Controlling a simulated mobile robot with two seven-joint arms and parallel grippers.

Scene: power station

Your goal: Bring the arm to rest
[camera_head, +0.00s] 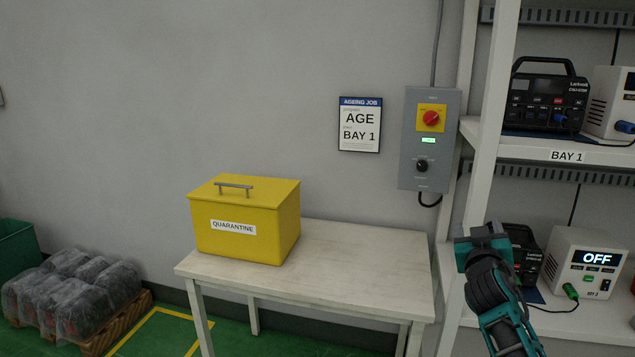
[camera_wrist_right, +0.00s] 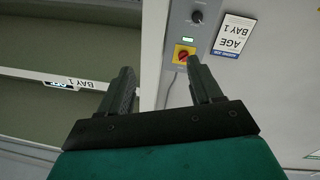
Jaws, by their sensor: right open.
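That view is upside down and shows the grey control box (camera_wrist_right: 192,35) beyond the fingers. The same control box (camera_head: 430,140) hangs on the wall above the gripper in the head view, with a red knob on a yellow plate and a lit green display. My left gripper is not in view.
A white table (camera_head: 350,285) carries a yellow QUARANTINE box (camera_head: 245,220). White shelving (camera_head: 560,152) at right holds a black unit (camera_head: 548,98) and a white unit reading OFF (camera_head: 588,262). Wrapped goods (camera_head: 75,295) lie on a pallet at left. A sign (camera_head: 360,125) hangs on the wall.

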